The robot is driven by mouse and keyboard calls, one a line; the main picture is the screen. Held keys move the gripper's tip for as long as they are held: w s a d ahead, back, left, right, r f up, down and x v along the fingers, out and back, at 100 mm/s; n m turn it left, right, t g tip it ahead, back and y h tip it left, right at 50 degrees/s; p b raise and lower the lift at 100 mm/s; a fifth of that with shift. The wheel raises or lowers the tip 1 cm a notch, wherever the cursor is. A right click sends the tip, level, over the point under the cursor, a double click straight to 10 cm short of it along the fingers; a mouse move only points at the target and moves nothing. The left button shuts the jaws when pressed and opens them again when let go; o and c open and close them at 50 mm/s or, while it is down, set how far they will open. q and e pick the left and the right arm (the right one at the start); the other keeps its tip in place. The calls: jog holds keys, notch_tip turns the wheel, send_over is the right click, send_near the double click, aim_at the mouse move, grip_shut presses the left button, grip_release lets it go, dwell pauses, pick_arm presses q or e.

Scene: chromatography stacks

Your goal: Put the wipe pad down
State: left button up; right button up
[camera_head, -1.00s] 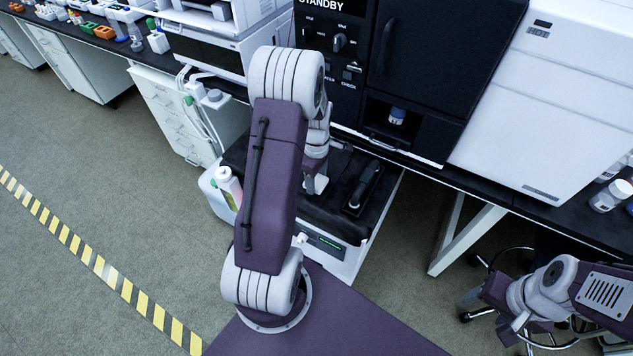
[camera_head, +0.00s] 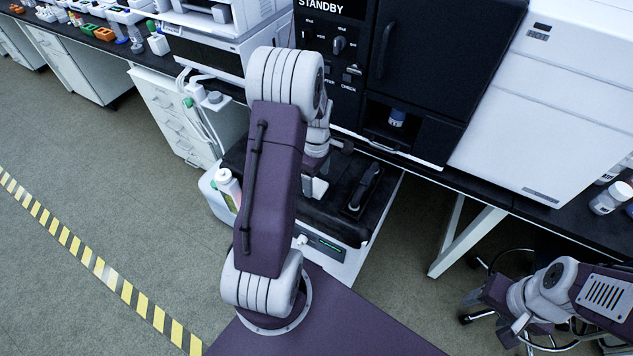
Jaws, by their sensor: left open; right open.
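My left arm reaches across the middle of the view over a low cart with a black top (camera_head: 335,215). My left gripper (camera_head: 315,184) is open, low over that top and partly hidden behind my own arm. A small pale flat piece shows at the gripper; I cannot tell whether it is the wipe pad or a finger. No wipe pad is clearly visible elsewhere. My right gripper (camera_head: 508,318) is at the lower right, open, well away from the cart and near a chair base.
A dark handled tool (camera_head: 364,187) lies on the cart top, right of my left gripper. A white bottle (camera_head: 228,187) stands at the cart's left side. A black instrument (camera_head: 420,65) with an alcove holding a blue-and-white vial (camera_head: 397,117) stands behind. Open floor lies left.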

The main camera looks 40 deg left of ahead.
aim_at(317, 186)
pick_arm(q)
notch_tip(317, 186, up, 10)
jog(key=p, duration=0.2)
jog(key=s+d+f+m, duration=0.1)
jog(key=s+d+m, duration=0.4)
jog(key=d+m, duration=0.2)
jog(key=s+d+m+t, duration=0.1)
jog(key=s+d+m, duration=0.4)
jog(key=m, duration=0.7)
jog(key=d, duration=0.2)
jog(key=shift+s+d+f, duration=0.2)
jog(key=shift+d+f, duration=0.15)
jog(key=shift+d, duration=0.05)
